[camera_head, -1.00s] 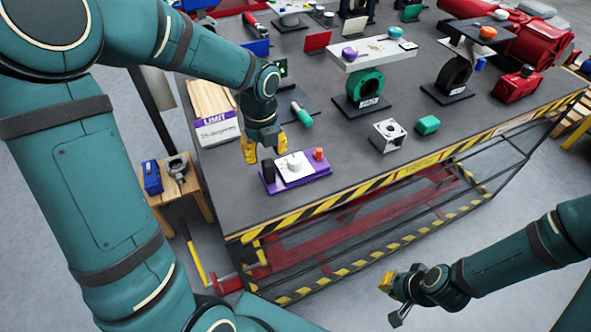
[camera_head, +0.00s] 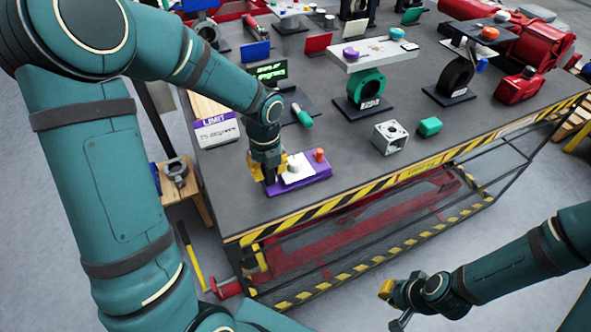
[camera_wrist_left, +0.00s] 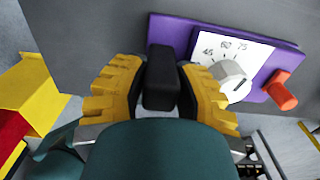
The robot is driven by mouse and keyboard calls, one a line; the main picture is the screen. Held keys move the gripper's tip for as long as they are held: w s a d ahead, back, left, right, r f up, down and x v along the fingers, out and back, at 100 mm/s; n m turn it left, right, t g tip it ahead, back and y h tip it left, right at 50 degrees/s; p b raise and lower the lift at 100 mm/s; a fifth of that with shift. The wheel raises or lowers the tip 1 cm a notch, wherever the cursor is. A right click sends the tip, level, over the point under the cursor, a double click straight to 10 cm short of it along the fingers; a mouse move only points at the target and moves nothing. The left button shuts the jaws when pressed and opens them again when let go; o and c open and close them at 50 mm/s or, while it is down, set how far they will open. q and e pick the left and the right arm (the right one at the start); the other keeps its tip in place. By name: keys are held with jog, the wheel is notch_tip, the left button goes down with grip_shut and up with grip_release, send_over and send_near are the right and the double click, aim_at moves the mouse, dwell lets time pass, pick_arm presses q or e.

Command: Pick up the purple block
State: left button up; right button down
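The purple block (camera_head: 312,183) is a flat base near the table's front edge. It carries a white panel with numbers and a grey dial (camera_wrist_left: 232,80), an orange knob (camera_wrist_left: 280,90) and a black upright post (camera_wrist_left: 162,78). My left gripper (camera_head: 268,173) is low over the block's left end, with its yellow fingers on either side of the black post. In the left wrist view the fingers (camera_wrist_left: 162,88) lie close along the post; firm contact cannot be told. My right gripper (camera_head: 392,303) hangs low in front of the table, away from the block; its finger opening is unclear.
A white plate (camera_head: 375,54) on a green ring stand carries a small purple piece (camera_head: 351,53). A grey metal cube (camera_head: 389,137) and a green block (camera_head: 430,127) stand to the right. A limit sign (camera_head: 216,129) is at left. Table in front of the cube is clear.

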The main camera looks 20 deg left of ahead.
pick_arm(q)
jog(key=shift+r, duration=0.15)
grip_shut()
notch_tip(320, 180, up, 10)
jog(key=shift+f+p, duration=0.1)
jog(key=shift+p, duration=1.15)
